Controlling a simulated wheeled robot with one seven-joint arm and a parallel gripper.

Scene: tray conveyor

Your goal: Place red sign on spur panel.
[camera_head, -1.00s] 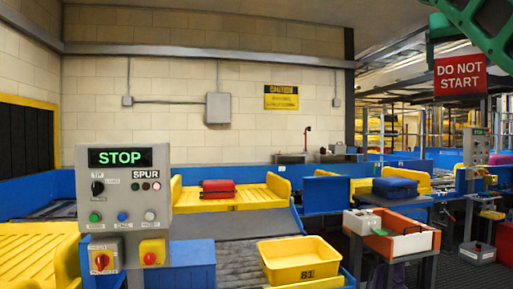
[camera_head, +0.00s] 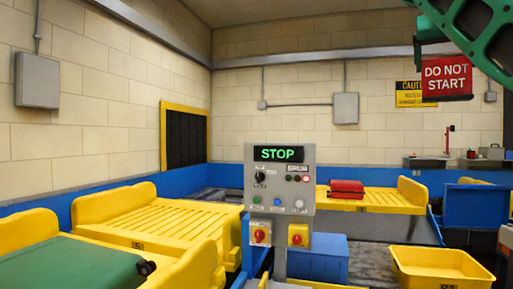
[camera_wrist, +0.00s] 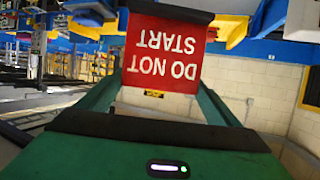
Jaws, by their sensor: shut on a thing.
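A red sign reading DO NOT START (camera_head: 447,76) hangs from my green gripper (camera_head: 432,48) at the upper right of the head view. The grey spur panel (camera_head: 280,190) stands on a post in the middle of the head view. It has a green STOP display, a black knob, small lamps and coloured buttons. The sign is apart from the panel, to its right and higher in the picture.
Two red knobs on yellow plates sit below the panel. Yellow slatted trays (camera_head: 165,222) stand left of it, with a green case (camera_head: 75,265) in front. A red case (camera_head: 346,187) lies on a yellow tray behind. A yellow bin (camera_head: 440,268) is at lower right.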

